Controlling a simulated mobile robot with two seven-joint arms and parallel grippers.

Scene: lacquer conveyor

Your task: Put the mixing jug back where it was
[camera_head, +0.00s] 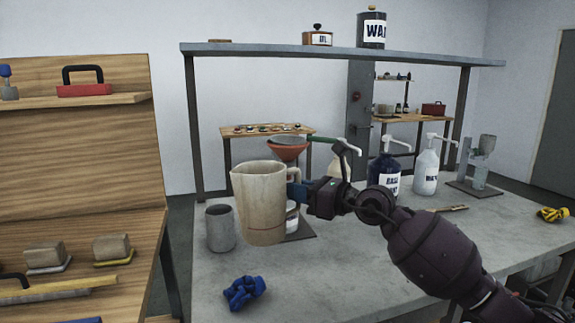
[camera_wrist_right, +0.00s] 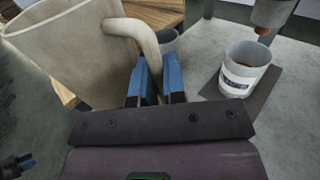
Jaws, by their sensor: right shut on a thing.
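The beige mixing jug (camera_head: 262,205) is upright above the near left part of the grey workbench (camera_head: 345,262). I cannot tell whether its base touches the bench. My right gripper (camera_head: 296,191) is shut on its handle. The right wrist view shows the blue fingers (camera_wrist_right: 154,85) on either side of the handle, with the jug (camera_wrist_right: 70,50) at left. My left gripper is not in the head view; a dark part with blue tips (camera_wrist_right: 22,160) at the wrist view's lower left looks like it, but its opening is unclear.
A grey cup (camera_head: 220,228) stands left of the jug. A white labelled pot (camera_wrist_right: 245,70) stands on a dark mat (camera_wrist_right: 223,88) behind it, below a funnel (camera_head: 288,149). Blue gloves (camera_head: 244,293) lie in front. Pump bottles (camera_head: 426,170) stand at right. A shelf (camera_head: 340,50) spans above.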

